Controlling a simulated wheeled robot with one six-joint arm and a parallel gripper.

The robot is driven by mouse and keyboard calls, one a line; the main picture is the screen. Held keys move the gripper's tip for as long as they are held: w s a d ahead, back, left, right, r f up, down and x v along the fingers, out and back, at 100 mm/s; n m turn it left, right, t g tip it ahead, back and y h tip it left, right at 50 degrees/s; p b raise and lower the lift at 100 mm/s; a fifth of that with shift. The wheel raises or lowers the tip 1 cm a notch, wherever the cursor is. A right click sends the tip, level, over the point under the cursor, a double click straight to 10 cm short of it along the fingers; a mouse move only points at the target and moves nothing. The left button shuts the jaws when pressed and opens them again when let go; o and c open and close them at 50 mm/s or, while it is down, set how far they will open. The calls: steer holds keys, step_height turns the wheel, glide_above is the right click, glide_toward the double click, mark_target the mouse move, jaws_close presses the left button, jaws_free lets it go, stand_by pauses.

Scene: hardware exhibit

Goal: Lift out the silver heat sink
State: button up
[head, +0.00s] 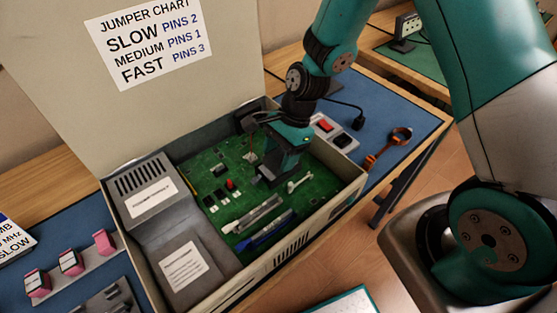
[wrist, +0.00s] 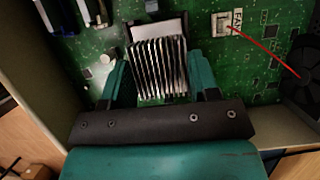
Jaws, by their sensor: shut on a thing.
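The silver heat sink (wrist: 160,68) shows in the wrist view as a block of upright fins between my gripper's two teal fingers. My gripper (head: 280,170) reaches down into the open computer case (head: 322,200) in the head view and hides the heat sink there. It also shows in the wrist view (wrist: 160,85), shut on the heat sink's sides. The green circuit board (head: 240,165) lies in the case around it. I cannot tell whether the heat sink touches the board.
A FAN connector (wrist: 230,25) with a red wire stands right of the heat sink, near a dark fan (wrist: 303,75). The raised lid (head: 180,100) is behind the case. Memory sticks (head: 262,230) lie in front. A switch panel (head: 335,132) is at right.

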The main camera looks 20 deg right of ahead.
mark_target(280, 157)
step_height(280, 157, up, 20)
steer(key=shift+p, duration=0.35)
stand_by(0.5)
